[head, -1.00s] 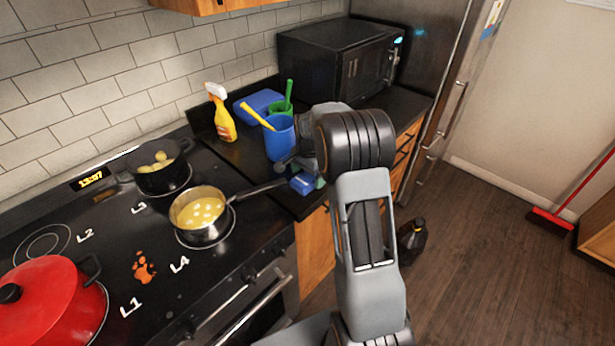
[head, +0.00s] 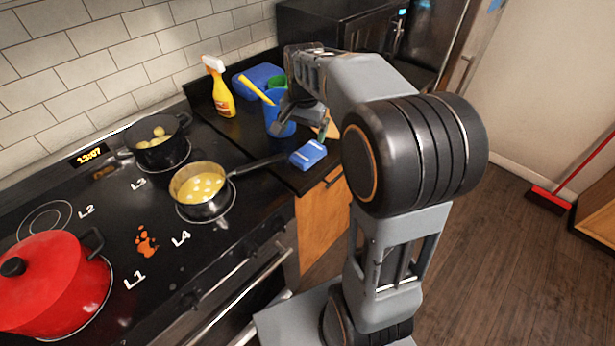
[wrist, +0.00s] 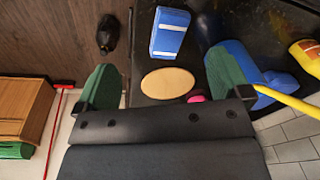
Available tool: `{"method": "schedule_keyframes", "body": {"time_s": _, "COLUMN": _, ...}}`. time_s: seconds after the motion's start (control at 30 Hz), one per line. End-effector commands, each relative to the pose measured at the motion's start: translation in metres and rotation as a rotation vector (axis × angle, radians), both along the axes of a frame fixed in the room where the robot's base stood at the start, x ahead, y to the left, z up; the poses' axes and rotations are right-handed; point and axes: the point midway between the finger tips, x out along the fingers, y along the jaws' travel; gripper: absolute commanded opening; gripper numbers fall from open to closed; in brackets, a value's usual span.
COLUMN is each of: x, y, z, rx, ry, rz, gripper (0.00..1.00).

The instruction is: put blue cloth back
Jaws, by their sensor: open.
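A folded blue cloth with white stripes (head: 308,154) lies on the dark counter near its front edge, right of the stove. It also shows in the wrist view (wrist: 170,33), beyond my fingertips. My gripper (head: 312,124) is above the counter, just behind the cloth and beside the blue cup (head: 272,112). In the wrist view my gripper (wrist: 163,78) has its green fingers wide apart, with nothing held. A beige oval piece (wrist: 167,83) lies on the counter, seen between the fingers. My arm hides part of the counter.
A yellow spray bottle (head: 219,88), a blue item (head: 262,77) and a green cup (head: 277,83) stand behind. A pan (head: 200,190) points its handle toward the cloth. A black pot (head: 156,142) and red pot (head: 50,283) are on the stove. A microwave (head: 315,25) is at the back.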

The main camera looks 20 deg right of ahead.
Motion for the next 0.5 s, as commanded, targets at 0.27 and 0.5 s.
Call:
{"method": "schedule_keyframes", "body": {"time_s": 0.27, "x": -0.107, "y": 0.045, "z": 0.001, "rx": -0.092, "ry": -0.143, "rz": 0.489, "gripper": 0.95}}
{"method": "schedule_keyframes", "body": {"time_s": 0.5, "x": -0.155, "y": 0.059, "z": -0.02, "rx": -0.153, "ry": -0.206, "rz": 0.728, "gripper": 0.95}}
